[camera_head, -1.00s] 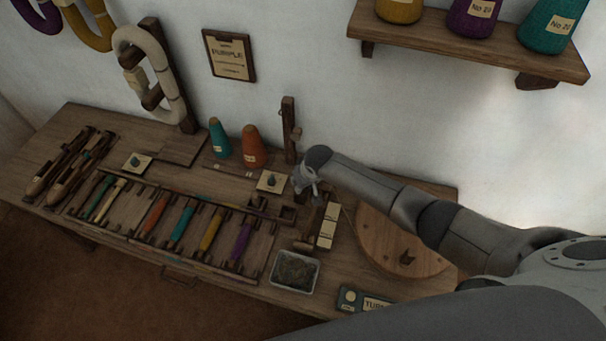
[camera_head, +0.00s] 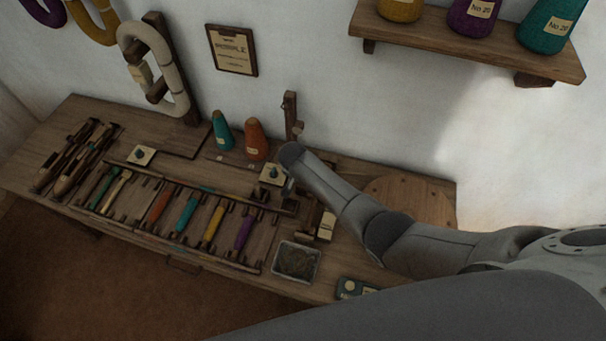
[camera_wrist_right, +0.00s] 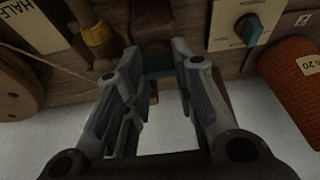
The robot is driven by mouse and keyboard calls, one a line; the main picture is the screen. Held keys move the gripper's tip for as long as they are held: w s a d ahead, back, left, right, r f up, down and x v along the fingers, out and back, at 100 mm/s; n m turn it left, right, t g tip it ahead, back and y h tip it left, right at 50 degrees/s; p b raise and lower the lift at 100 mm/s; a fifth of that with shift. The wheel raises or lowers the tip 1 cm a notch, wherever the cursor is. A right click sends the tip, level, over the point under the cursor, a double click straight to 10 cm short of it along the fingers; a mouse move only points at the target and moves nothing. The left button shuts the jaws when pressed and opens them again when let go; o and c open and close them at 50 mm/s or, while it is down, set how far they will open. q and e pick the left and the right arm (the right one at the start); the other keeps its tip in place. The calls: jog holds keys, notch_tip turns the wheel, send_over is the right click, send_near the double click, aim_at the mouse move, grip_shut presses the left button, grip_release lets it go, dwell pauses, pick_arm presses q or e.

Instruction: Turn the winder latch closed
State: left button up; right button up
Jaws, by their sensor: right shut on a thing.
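My right gripper (camera_wrist_right: 157,55) shows in the right wrist view with its two fingers on either side of a small teal piece (camera_wrist_right: 158,64), which looks like the winder latch. Its fingertips reach the dark wooden winder part at the top of that view. In the head view the right gripper (camera_head: 289,188) is at the winder (camera_head: 291,117), below the upright post, and my wrist hides most of it and the latch. The latch's exact angle cannot be told. My left gripper is not in view.
A cream plate with a teal knob (camera_wrist_right: 250,28) and an orange cone (camera_wrist_right: 293,88) stand close beside the gripper. A teal cone (camera_head: 222,132), a tray (camera_head: 297,262) and a round wooden disc (camera_head: 410,193) are also on the bench. Rows of coloured bobbins lie left.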

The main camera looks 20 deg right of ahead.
dwell(0.6)
jog(key=o, duration=1)
jog(key=v, duration=1.2)
